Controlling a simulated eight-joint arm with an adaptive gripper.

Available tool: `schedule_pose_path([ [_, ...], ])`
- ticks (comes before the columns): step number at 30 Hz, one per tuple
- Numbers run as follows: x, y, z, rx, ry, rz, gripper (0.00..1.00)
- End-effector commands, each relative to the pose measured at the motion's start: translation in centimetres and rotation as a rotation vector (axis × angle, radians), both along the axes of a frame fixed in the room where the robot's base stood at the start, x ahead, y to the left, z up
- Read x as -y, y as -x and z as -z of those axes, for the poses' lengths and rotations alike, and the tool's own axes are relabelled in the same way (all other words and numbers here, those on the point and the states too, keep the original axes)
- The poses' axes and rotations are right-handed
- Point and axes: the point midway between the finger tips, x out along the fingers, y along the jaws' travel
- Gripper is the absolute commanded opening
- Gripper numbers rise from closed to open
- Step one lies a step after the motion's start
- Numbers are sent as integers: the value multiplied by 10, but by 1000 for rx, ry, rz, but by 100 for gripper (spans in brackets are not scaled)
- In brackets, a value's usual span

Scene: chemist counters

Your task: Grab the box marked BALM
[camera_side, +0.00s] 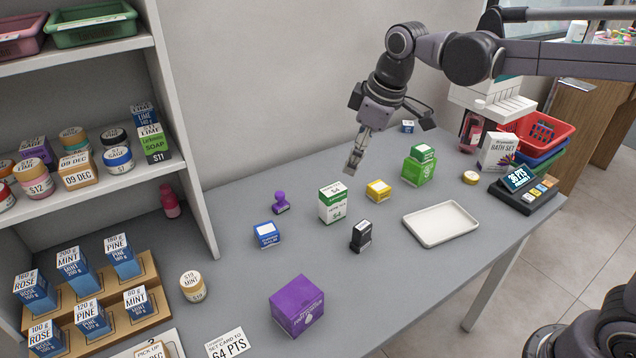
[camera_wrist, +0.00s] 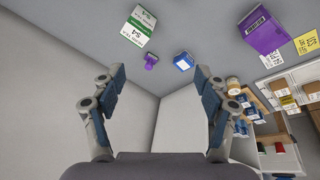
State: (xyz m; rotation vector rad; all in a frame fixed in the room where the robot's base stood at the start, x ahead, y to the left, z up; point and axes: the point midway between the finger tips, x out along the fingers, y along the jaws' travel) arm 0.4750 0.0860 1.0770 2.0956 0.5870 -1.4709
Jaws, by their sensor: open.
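I cannot read the word BALM on any box. Candidates in the side view include a green-and-white box (camera_side: 333,203), a small blue box (camera_side: 267,235), a yellow box (camera_side: 379,190), a purple box (camera_side: 297,305), stacked green boxes (camera_side: 419,168) and a small blue box at the back (camera_side: 407,127). My gripper (camera_side: 354,163) hangs above the counter, behind and above the green-and-white box, touching nothing. In the wrist view my gripper (camera_wrist: 162,92) is open and empty; the green-and-white box (camera_wrist: 138,27), front blue box (camera_wrist: 183,61) and purple box (camera_wrist: 260,32) lie beyond it.
A purple stamp (camera_side: 281,202), black stamp (camera_side: 361,236), white tray (camera_side: 440,224) and round jar (camera_side: 193,286) stand on the counter (camera_side: 240,290). A shelf unit (camera_side: 185,110) stands left, a card terminal (camera_side: 524,190) right. The counter has bare patches between the items.

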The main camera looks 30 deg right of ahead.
Motion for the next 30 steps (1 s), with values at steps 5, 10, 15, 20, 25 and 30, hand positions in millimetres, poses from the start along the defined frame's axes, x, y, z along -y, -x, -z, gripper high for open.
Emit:
schedule_pose_path([
  [5,-32,-43,12,-62,49,-163,74],
  [10,-64,-76,33,-120,92,-319,74],
  [15,-97,-103,62,-176,128,-476,74],
  [20,-127,-119,94,-228,156,-619,74],
  [25,-148,-127,122,-268,177,-731,74],
  [30,-157,-129,136,-285,184,-779,74],
])
